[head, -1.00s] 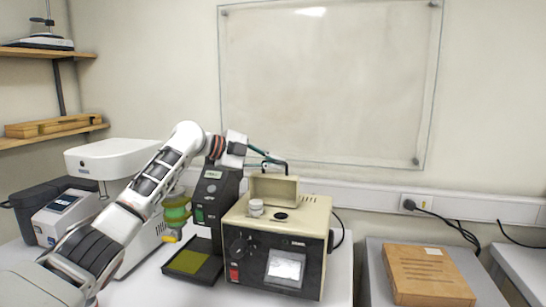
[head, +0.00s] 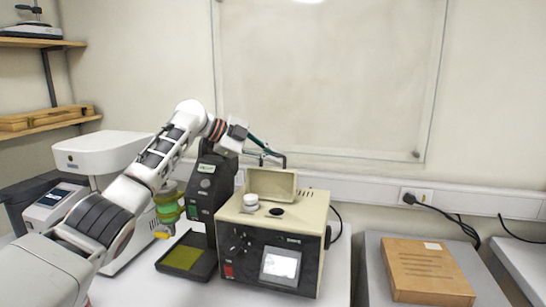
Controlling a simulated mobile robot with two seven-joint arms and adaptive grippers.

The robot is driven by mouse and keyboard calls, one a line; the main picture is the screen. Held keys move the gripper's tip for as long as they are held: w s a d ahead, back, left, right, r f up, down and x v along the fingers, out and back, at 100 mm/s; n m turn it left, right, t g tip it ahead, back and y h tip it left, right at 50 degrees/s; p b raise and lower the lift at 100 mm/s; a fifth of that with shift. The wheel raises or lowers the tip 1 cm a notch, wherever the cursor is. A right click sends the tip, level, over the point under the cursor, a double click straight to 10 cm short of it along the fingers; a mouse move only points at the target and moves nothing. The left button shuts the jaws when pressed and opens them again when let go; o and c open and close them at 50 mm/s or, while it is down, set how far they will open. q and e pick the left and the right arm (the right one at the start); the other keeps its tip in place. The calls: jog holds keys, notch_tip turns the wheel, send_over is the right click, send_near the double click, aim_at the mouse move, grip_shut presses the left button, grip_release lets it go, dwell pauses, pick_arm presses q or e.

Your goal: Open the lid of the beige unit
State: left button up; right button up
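The beige unit (head: 270,240) stands on the white table, with a dark front panel holding a small screen and a red switch. Its beige lid (head: 271,184) stands upright at the back of its top. A white cup-like part (head: 250,201) and a dark round opening (head: 276,211) show on the top. My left gripper (head: 272,158) is just above and behind the upper edge of the lid; its fingers are small and thin here, so I cannot tell whether they are open or touch the lid. My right gripper is not in view.
A black instrument (head: 207,188) with a dark tray (head: 187,258) stands left of the unit. A green and yellow container (head: 168,208) is partly behind my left arm. A white machine (head: 100,152) is farther left. A wooden box (head: 428,270) lies on a grey table at right.

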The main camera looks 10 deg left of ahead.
pick_arm(q)
jog(key=shift+o, duration=0.7)
jog(key=shift+r, duration=0.1)
jog(key=shift+a, duration=0.1)
jog(key=v, duration=1.2)
jog(key=shift+s, duration=0.1)
